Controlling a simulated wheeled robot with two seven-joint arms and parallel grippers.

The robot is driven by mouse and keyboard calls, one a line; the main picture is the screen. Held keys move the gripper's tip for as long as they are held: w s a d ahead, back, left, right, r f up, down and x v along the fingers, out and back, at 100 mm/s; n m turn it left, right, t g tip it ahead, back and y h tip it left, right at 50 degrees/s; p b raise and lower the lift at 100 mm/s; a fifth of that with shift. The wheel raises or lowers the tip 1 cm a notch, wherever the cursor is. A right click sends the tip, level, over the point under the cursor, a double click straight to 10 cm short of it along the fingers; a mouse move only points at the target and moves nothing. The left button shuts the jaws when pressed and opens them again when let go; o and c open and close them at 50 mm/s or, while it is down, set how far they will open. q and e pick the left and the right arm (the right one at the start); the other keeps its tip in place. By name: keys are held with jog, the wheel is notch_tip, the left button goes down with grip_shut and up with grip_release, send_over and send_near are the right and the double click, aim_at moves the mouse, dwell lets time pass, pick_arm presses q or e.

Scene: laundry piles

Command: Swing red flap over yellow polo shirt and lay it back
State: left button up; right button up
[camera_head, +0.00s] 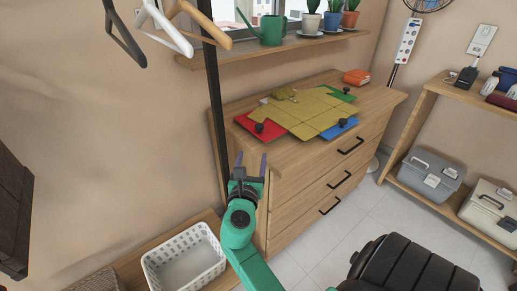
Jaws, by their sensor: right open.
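A yellow polo shirt (310,112) lies spread out on a folding board on top of the wooden dresser. The red flap (272,131) lies flat at the board's near left, partly covered by the shirt, with a black knob (259,127) on it. The blue flap (350,122) and the green flap (336,90) show at the shirt's other edges. My right gripper (251,162) is open and empty. In the picture it is just below the dresser's left front corner, apart from the red flap. My left gripper is not in view.
The dresser (292,157) has an orange box (357,77) at its back right. A black pole (214,95) stands at its left, with hangers above. A shelf (290,46) with plants and a watering can hangs behind. A white basket (184,258) sits below.

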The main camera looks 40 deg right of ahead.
aim_at(259, 129)
jog(key=x, duration=0.4)
jog(key=b+x, duration=0.1)
jog(key=x, duration=0.4)
jog(key=r+b+x, duration=0.1)
jog(key=x, duration=0.3)
jog(key=shift+w+d, duration=0.1)
jog(key=shift+d, duration=0.3)
jog(key=shift+w+d, duration=0.3)
jog(key=shift+d, duration=0.05)
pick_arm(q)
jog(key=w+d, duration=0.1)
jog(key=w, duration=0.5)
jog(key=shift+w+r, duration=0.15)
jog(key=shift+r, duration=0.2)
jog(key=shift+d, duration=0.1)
pick_arm(e)
grip_shut()
